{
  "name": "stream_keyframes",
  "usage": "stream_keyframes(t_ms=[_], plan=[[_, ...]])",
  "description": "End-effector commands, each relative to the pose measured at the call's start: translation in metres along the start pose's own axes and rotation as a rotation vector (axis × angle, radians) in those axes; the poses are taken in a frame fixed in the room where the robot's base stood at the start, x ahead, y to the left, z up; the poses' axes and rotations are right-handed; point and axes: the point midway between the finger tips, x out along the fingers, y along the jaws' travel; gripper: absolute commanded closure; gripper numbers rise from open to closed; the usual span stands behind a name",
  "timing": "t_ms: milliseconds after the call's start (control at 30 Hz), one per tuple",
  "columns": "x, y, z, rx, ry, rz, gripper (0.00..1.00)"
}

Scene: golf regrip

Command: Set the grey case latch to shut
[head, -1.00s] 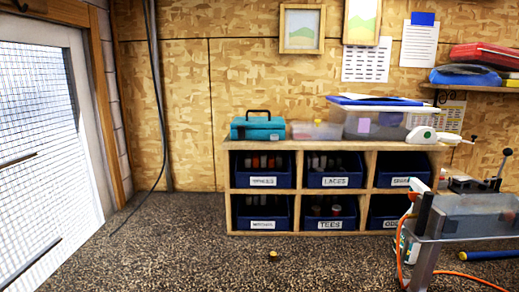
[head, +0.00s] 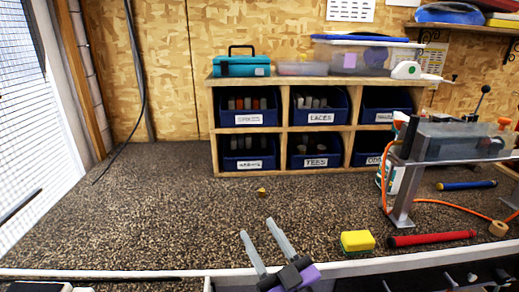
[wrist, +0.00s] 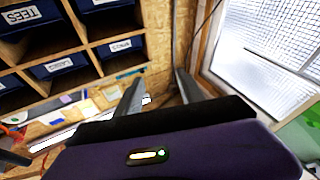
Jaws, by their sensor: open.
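I cannot make out a grey case or its latch in either view. My gripper (head: 258,228) is at the bottom middle of the head view, over the front of the speckled bench. Its two grey fingers are apart with nothing between them. In the wrist view my gripper (wrist: 157,84) also shows its fingers spread and empty, with the shelf unit to the left and the bright window to the right.
A speckled bench (head: 130,225) has free room at left and middle. A wooden shelf with blue bins (head: 248,115) stands behind. A tray on a metal stand (head: 455,142), an orange hose, a yellow sponge (head: 357,241) and a red grip (head: 432,239) are at right.

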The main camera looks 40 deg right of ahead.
Motion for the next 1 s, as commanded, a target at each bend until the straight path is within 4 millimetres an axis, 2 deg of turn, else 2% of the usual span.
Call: stream_keyframes(t_ms=[33,267,600,800,1000], plan=[[0.021,0.005,0.000,-0.008,0.029,0.019,0.55],[0.107,0.034,-0.018,-0.039,0.104,0.102,0.55],[0.225,0.094,-0.070,-0.055,0.161,0.249,0.55],[0.281,0.136,-0.105,-0.040,0.149,0.341,0.55],[0.313,0.164,-0.118,-0.016,0.095,0.407,0.55]])
